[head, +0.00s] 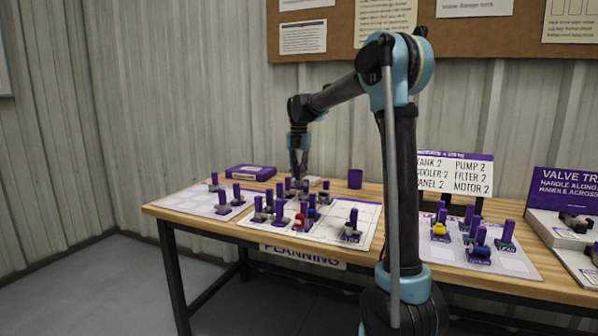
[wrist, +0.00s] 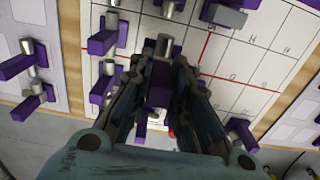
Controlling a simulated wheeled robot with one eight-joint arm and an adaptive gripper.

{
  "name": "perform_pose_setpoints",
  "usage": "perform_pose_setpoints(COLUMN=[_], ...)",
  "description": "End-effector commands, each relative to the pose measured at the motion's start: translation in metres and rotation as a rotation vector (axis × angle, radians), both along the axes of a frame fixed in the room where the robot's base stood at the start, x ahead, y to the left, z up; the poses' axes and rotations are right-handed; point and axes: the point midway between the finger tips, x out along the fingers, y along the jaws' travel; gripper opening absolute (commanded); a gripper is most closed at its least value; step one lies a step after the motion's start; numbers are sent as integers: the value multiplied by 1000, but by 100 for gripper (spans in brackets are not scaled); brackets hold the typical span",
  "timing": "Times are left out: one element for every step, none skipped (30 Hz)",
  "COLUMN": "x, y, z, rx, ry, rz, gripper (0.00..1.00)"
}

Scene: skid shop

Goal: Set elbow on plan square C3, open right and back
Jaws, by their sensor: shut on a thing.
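My gripper (head: 299,172) is at the back of the workbench, above the crowded left part of the white plan sheet (head: 366,214). In the wrist view my gripper (wrist: 165,75) is shut on a purple-posted piece (wrist: 160,86) with a grey metal pipe end. The fingers hide much of this piece, so I cannot tell its bend or which ways it opens. The plan sheet's grid, with red lines, shows in the wrist view (wrist: 240,62). I cannot make out square C3's label. I cannot tell whether the held piece touches the sheet.
Several purple-posted pieces stand close around my gripper on the plan sheet. A left sheet (head: 193,203) and a right sheet (head: 508,262) hold more pieces. A purple cup (head: 355,179) and purple box (head: 250,173) stand at the back. The plan sheet's right part is mostly clear.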

Motion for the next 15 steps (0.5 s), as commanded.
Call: perform_pose_setpoints(x=[0, 0, 0, 0, 0, 0, 0, 0, 0, 0, 0, 0, 0, 0, 0], y=[0, 0, 0, 0, 0, 0, 0, 0, 0, 0, 0, 0, 0, 0, 0], z=[-2, -3, -5, -6, -7, -9, -10, -11, -13, -14, -15, -17, -18, -19, -21], rx=[0, 0, 0, 0, 0, 0, 0, 0, 0, 0, 0, 0, 0, 0, 0], ry=[0, 0, 0, 0, 0, 0, 0, 0, 0, 0, 0, 0, 0, 0, 0], rz=[0, 0, 0, 0, 0, 0, 0, 0, 0, 0, 0, 0, 0, 0, 0], gripper=[0, 0, 0, 0, 0, 0, 0, 0, 0, 0, 0, 0, 0, 0, 0])
